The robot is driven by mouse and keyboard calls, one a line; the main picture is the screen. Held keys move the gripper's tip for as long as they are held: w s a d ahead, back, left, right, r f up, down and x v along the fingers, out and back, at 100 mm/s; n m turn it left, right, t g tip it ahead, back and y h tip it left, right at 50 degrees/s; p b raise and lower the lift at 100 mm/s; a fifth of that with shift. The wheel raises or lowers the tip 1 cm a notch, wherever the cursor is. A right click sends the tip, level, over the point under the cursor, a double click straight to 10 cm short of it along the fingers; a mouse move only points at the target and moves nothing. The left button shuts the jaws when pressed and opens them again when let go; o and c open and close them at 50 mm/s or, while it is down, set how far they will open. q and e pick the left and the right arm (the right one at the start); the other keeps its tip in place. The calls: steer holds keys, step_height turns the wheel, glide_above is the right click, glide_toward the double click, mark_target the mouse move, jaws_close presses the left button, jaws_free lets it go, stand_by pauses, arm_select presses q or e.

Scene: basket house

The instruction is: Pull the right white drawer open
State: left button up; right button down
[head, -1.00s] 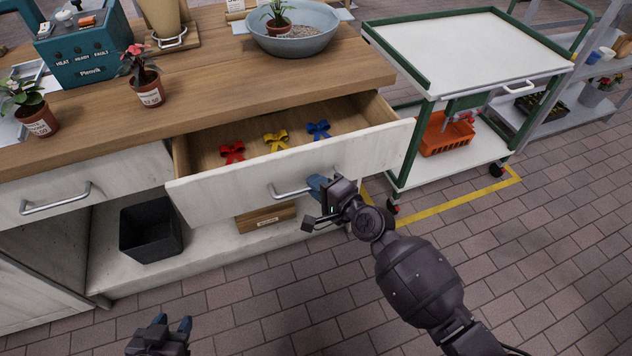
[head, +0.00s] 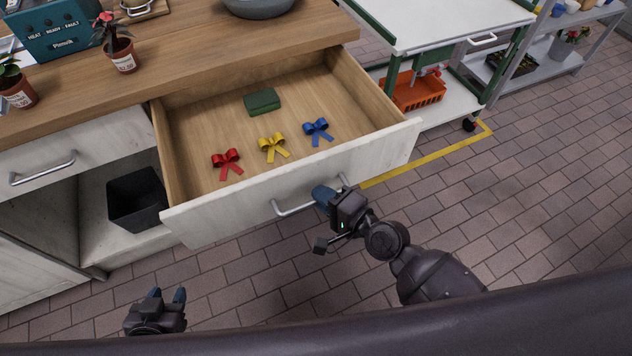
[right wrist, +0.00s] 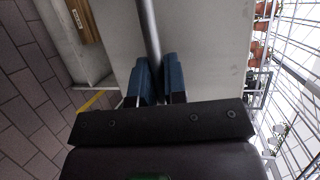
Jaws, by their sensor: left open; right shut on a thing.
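The right white drawer (head: 230,208) stands far out from the wooden counter in the head view. Inside it lie a red bow (head: 227,163), a yellow bow (head: 273,147), a blue bow (head: 317,131) and a dark green box (head: 262,102) further back. My right gripper (head: 328,193) is at the right part of the drawer's metal handle (head: 292,209). In the right wrist view its blue fingers (right wrist: 156,82) are shut around the handle bar (right wrist: 149,30). My left gripper (head: 167,297) is open and empty, low over the floor at the lower left.
A closed left drawer (head: 75,152) is beside the open one. A black bin (head: 138,203) stands on the shelf below. Potted plants (head: 122,55) stand on the counter (head: 200,58). A white cart (head: 450,25) with an orange basket (head: 415,92) is at the right. Floor in front is clear.

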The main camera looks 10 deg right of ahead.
steer(key=shift+s+d, duration=0.15)
steer(key=shift+s, duration=0.2)
steer(key=c, duration=1.2)
jaws_free()
steer(key=shift+s+d, duration=0.1)
steer(key=v, duration=1)
steer(key=shift+s+b, duration=0.25)
steer(key=shift+b, duration=0.1)
steer(key=shift+d+r, duration=0.1)
steer(key=shift+d, duration=0.05)
